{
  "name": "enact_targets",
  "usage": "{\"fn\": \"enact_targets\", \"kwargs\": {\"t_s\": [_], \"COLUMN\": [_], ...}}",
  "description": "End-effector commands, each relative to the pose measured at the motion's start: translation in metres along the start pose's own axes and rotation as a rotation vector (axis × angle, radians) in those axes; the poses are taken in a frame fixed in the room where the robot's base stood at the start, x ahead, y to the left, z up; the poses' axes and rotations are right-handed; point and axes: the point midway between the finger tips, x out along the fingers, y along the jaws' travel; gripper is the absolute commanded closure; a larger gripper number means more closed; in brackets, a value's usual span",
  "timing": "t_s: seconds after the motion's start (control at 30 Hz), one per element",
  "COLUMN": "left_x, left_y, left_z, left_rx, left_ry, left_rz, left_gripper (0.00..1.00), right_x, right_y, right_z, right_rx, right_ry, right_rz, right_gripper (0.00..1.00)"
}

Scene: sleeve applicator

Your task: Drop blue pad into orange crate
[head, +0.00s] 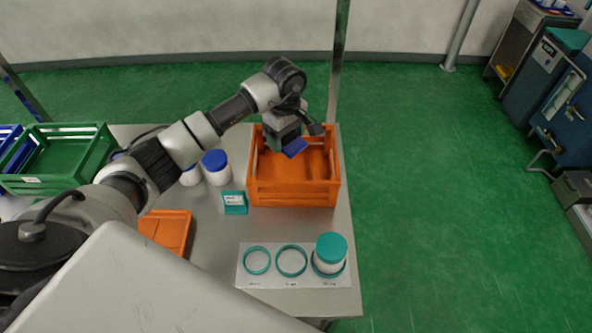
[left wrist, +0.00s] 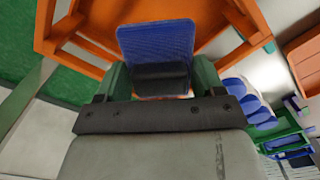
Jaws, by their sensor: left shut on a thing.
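The blue pad (head: 294,148) is held by my left gripper (head: 287,143), over the orange crate (head: 293,193). In the left wrist view the blue pad (left wrist: 156,52) sits between the two green fingers of my left gripper (left wrist: 160,80), which is shut on it. The orange crate's slatted walls (left wrist: 75,22) show around and behind the pad there. The crate is open at the top and its visible floor looks empty. How high the pad is above the crate floor is hard to tell. My right gripper does not show.
Blue-lidded white jars (head: 217,169) and a small teal box (head: 234,203) stand left of the crate. An orange tray (head: 172,230) lies nearer. A white board (head: 293,279) with teal rings and a teal-lidded jar (head: 331,253) is at the front. A green crate (head: 62,154) is far left.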

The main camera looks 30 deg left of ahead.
Motion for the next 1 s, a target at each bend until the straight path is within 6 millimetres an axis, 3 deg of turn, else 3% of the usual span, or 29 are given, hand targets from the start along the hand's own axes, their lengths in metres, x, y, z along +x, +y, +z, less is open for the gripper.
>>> {"fn": "enact_targets", "kwargs": {"t_s": [0.03, 0.2, 0.6, 0.63, 0.8, 1.0], "left_x": [0.01, 0.024, 0.029, 0.029, 0.029, 0.029], "left_y": [0.0, 0.0, 0.0, 0.0, 0.0, 0.0], "left_z": [0.0, 0.001, 0.0, 0.0, 0.0, 0.0], "left_rx": [0.0, 0.0, 0.001, 0.001, 0.001, 0.001], "left_ry": [-0.002, -0.002, 0.0, 0.0, 0.0, 0.0], "left_rz": [-0.002, 0.0, 0.001, 0.001, 0.001, 0.0], "left_gripper": [0.51, 0.51, 0.51, 0.3, 0.04, 0.02], "right_x": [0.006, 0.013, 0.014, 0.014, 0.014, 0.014], "right_y": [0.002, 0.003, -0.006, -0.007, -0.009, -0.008], "right_z": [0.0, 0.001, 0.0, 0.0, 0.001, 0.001], "right_rx": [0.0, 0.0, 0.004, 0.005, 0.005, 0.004], "right_ry": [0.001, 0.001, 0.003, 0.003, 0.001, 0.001], "right_rz": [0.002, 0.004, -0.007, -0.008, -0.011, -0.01], "right_gripper": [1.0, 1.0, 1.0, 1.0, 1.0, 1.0]}}
